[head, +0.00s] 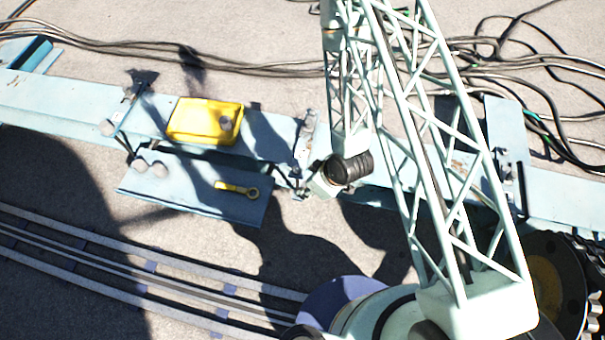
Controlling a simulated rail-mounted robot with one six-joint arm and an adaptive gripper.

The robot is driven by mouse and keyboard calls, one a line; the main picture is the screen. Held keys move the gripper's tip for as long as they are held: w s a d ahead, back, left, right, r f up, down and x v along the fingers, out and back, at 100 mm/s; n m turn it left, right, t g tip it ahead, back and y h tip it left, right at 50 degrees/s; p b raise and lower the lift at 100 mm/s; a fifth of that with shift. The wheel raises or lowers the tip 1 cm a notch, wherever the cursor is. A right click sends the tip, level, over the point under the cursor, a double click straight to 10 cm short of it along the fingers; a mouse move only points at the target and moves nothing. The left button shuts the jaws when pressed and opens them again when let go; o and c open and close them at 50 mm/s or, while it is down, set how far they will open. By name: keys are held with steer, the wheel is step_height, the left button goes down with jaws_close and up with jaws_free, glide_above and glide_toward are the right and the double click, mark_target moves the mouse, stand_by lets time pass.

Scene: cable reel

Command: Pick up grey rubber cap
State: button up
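Several small round grey caps are in the head view. Two of them, a left cap (140,164) and a right cap (160,170), sit side by side on the lower blue plate (190,198). Another grey cap (107,127) is on the blue beam at the left, by a bracket. A darker round grey piece (226,123) lies in the yellow tray (180,133). My gripper (290,184) is small and partly lost in shadow, just right of the plate. It is apart from the caps, and its fingers are too unclear to show whether they are open.
A yellow ring spanner (238,189) lies on the plate, between the cap pair and my gripper. Upright brackets stand on the blue beam (50,95) at the left (132,88) and middle (305,135). Dark cables (250,66) run behind on the ground.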

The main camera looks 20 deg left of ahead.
steer(key=shift+s+d+r, duration=0.1)
steer(key=shift+s+d, duration=0.55)
steer(key=shift+s, duration=0.3)
steer(key=shift+s+d+r, duration=0.1)
steer(key=shift+s+d, duration=0.55)
steer(key=shift+s, duration=0.25)
steer(key=shift+r, duration=0.15)
steer(key=shift+r+p, duration=2.85)
steer(key=shift+p, duration=0.05)
